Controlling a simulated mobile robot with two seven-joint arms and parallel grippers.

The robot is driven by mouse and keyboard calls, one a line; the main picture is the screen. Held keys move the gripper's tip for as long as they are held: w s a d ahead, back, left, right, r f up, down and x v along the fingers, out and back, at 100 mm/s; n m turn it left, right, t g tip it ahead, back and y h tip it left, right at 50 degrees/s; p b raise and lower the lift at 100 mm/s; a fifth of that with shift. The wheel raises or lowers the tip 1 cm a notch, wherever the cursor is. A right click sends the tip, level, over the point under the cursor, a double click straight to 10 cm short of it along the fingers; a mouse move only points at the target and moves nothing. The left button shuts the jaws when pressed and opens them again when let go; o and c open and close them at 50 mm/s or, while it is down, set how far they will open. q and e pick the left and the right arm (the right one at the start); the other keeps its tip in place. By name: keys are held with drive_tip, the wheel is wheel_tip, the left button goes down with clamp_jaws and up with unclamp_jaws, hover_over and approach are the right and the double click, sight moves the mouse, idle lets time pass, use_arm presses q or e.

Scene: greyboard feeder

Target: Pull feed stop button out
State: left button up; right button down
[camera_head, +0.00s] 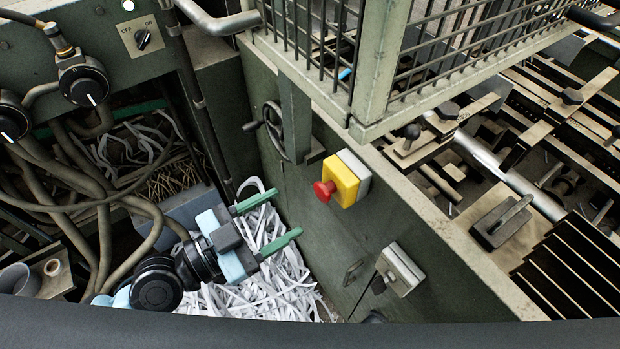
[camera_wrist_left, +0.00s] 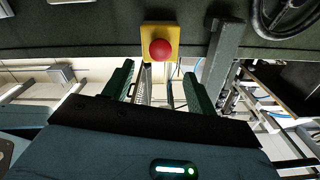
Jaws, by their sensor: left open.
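The feed stop button is a red mushroom knob (camera_head: 324,190) on a yellow box (camera_head: 344,180), fixed to the side of the green machine. My left gripper (camera_head: 268,225) is open with green fingers, to the left of the button and apart from it, pointing towards the machine side. In the left wrist view the red knob (camera_wrist_left: 160,49) on its yellow box (camera_wrist_left: 160,31) shows ahead, between and beyond the two open fingertips (camera_wrist_left: 158,75). Nothing is between the fingers. My right gripper is not in view.
A handwheel (camera_head: 273,130) and a green post stand behind the button. A grey box (camera_head: 399,269) sits on the machine side at lower right. White paper strips (camera_head: 265,295) lie below the gripper. A wire cage (camera_head: 450,45) overhangs above. Hoses and dials are at left.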

sight(318, 193)
use_arm(q)
drive_tip(key=shift+d, duration=0.15)
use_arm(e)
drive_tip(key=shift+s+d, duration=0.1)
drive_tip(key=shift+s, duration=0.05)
use_arm(q)
drive_tip(key=p+x, duration=0.2)
drive_tip(key=x, duration=0.4)
drive_tip(key=shift+w+d+r, duration=0.1)
drive_tip(key=shift+w+d, duration=0.1)
drive_tip(key=shift+w, duration=0.05)
drive_tip(key=shift+w+d, duration=0.3)
drive_tip(key=shift+d, duration=0.15)
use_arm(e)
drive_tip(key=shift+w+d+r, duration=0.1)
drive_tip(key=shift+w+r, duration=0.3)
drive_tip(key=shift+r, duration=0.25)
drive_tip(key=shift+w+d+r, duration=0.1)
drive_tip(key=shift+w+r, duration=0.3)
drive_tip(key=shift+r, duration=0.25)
use_arm(q)
drive_tip(key=shift+c, duration=0.5)
